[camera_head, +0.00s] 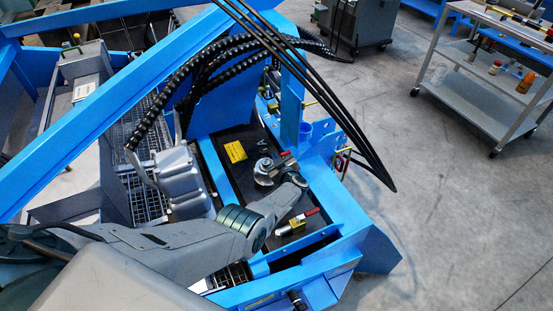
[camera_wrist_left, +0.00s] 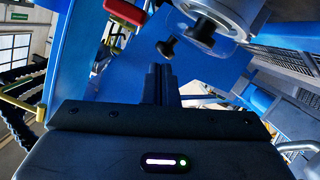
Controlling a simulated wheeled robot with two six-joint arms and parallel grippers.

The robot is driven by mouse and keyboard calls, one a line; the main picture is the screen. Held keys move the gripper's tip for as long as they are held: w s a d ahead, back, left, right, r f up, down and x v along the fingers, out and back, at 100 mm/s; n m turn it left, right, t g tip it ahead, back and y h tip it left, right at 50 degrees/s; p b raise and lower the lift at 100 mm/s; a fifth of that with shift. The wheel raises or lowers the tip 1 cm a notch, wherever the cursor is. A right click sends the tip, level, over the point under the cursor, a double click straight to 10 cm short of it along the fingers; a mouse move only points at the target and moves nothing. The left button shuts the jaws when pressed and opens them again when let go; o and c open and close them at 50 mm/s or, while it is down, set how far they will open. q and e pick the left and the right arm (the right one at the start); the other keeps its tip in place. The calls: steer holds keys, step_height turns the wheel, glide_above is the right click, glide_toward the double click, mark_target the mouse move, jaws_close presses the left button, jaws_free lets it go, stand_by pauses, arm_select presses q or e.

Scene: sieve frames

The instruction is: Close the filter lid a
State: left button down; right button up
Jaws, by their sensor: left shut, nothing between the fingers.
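A round grey metal fitting (camera_head: 264,171), which looks like the filter lid, sits on the black panel inside the blue frame. In the left wrist view a round silver lid-like part (camera_wrist_left: 232,14) with black knobs (camera_wrist_left: 201,30) fills the top right. I cannot tell whether the lid is open or closed. My left arm reaches in from the lower left and its wrist end is beside the fitting. My left gripper (camera_wrist_left: 161,72) is shut and empty, its dark fingers below and left of the knobs, apart from them. My right gripper is not in view.
A yellow label (camera_head: 235,152) lies on the black panel. A red-handled brass valve (camera_head: 297,222) stands below my wrist. Black hoses (camera_head: 320,90) hang across the frame above. A grey cart (camera_head: 480,95) stands at the upper right; the floor between is clear.

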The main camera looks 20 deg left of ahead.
arm_select(q)
steer(key=w+r+p+v, duration=0.1)
steer(key=p+v, duration=0.3)
steer(key=v, duration=0.6)
steer(key=shift+s+d+r, duration=0.2)
steer(key=shift+d+r, duration=0.15)
